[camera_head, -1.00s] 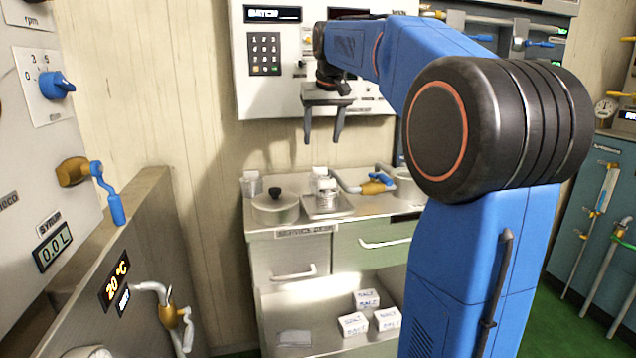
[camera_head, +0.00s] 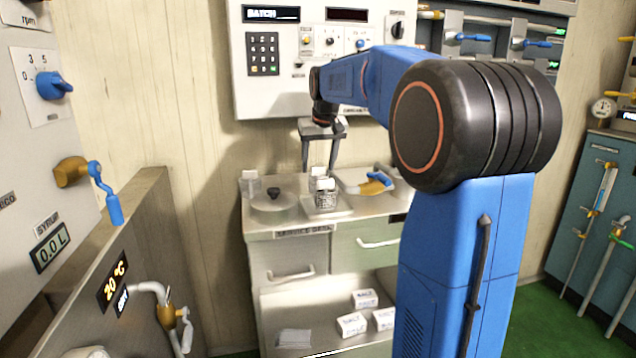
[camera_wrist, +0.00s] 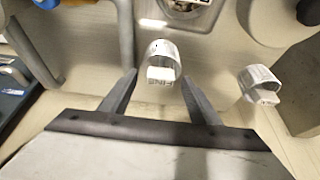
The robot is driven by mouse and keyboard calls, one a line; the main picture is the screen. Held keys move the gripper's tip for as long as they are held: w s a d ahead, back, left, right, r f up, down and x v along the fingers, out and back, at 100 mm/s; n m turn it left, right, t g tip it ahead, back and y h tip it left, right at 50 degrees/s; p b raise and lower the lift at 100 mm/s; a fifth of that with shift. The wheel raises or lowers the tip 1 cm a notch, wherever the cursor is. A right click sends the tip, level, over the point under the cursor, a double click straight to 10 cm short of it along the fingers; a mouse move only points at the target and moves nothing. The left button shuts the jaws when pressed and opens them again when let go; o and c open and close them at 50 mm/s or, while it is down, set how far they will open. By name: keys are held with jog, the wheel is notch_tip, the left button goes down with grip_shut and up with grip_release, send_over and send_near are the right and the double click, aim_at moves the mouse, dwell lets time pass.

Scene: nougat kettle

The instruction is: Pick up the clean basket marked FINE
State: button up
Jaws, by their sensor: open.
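A small pale round basket (camera_wrist: 163,52) with a white tag stands at the back of the steel service desk. Its tag is upside down in the wrist view and appears to read FINE. In the head view the basket (camera_head: 318,174) is partly hidden by my gripper and a front basket. My gripper (camera_wrist: 159,78) is open and empty, pointing down. In the wrist view its fingertips lie either side of the tagged basket; in the head view my gripper (camera_head: 320,169) is just above it. I cannot tell whether they touch.
A dark-patterned basket (camera_head: 325,199) stands in front on a square plate. Another tagged pale basket (camera_head: 251,186) stands at the back left, its tag unreadable. A lidded pot (camera_head: 272,206) and a blue-handled valve (camera_head: 376,180) flank the middle. A control panel is behind.

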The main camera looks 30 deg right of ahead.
grip_shut()
jog(key=shift+r, duration=0.1)
